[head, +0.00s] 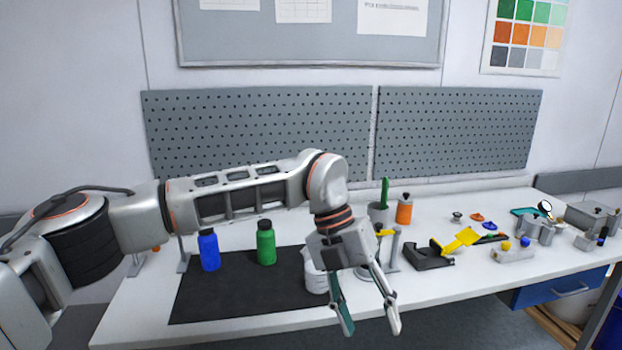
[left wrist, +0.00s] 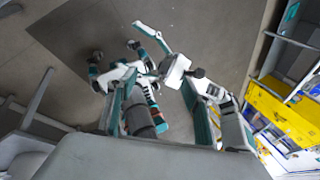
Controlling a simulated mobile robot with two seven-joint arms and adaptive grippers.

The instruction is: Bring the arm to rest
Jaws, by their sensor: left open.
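My left arm comes in from the left of the head view, and its gripper (head: 371,325) hangs at the table's front edge with the fingers pointing down. The two fingers are spread apart with nothing between them. A white container (head: 316,280) stands on the black mat (head: 235,295) just left of the gripper and is partly hidden by it; I cannot tell how far apart they are. The left wrist view looks down past grey, white and teal parts to the floor (left wrist: 75,30). My right gripper is not to be made out.
A blue bottle (head: 209,251) and a green bottle (head: 266,243) stand on the mat. An orange bottle (head: 404,210), a black holder with a yellow piece (head: 461,241) and metal parts (head: 537,229) occupy the right. The left wrist view shows a yellow surface (left wrist: 280,115) at right.

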